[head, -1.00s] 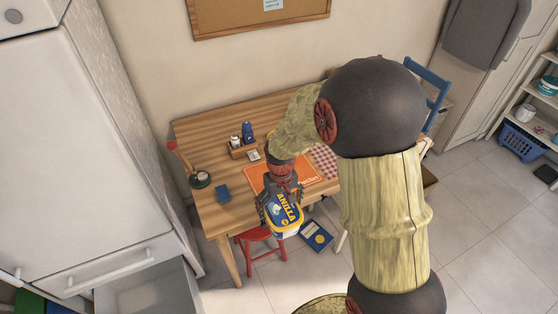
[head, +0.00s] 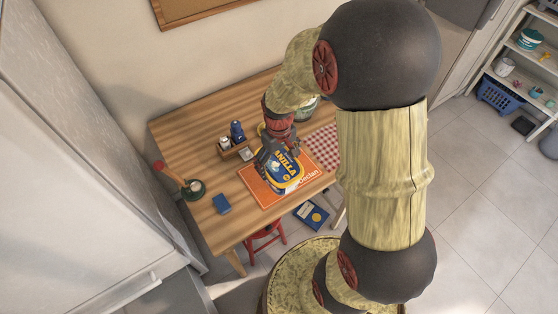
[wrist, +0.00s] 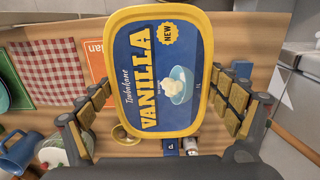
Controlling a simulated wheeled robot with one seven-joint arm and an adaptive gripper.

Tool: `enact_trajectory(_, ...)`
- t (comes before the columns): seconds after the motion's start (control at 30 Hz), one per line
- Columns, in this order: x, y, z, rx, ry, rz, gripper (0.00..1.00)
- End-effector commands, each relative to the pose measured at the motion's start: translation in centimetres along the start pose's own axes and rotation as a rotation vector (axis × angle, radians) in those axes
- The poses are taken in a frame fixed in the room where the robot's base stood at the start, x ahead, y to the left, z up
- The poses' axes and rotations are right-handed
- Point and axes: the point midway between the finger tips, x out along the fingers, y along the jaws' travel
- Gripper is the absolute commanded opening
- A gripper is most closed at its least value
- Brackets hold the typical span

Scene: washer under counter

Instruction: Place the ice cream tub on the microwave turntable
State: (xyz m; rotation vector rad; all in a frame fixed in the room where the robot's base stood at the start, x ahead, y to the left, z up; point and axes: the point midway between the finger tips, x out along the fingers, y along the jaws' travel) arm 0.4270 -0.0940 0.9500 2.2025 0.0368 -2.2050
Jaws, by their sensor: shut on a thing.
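The ice cream tub (head: 284,173) is a blue tub with a yellow rim, marked VANILLA. My gripper (head: 279,163) is shut on it from above, over the table. In the wrist view the tub's lid (wrist: 163,72) faces the camera, between the two padded fingers (wrist: 165,100). In the head view the tub overlaps an orange placemat (head: 258,188); I cannot tell whether it touches it. I see no microwave or turntable in either view.
The wooden table (head: 190,132) holds a caddy (head: 235,150) with shakers, a blue box (head: 221,204), a dark round-based object (head: 194,190) and a checked cloth (head: 322,146). A red stool (head: 262,240) stands at its front.

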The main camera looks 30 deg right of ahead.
Motion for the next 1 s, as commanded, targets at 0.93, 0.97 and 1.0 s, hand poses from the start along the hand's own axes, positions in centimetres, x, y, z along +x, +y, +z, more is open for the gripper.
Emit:
enact_trajectory(0.93,10.1,5.1,-6.8,0.000,0.001,0.000,0.43)
enact_trajectory(0.97,10.3,5.1,-6.8,0.000,0.001,0.000,0.43)
enact_trajectory(1.0,10.5,5.1,-6.8,0.000,0.002,0.001,0.43)
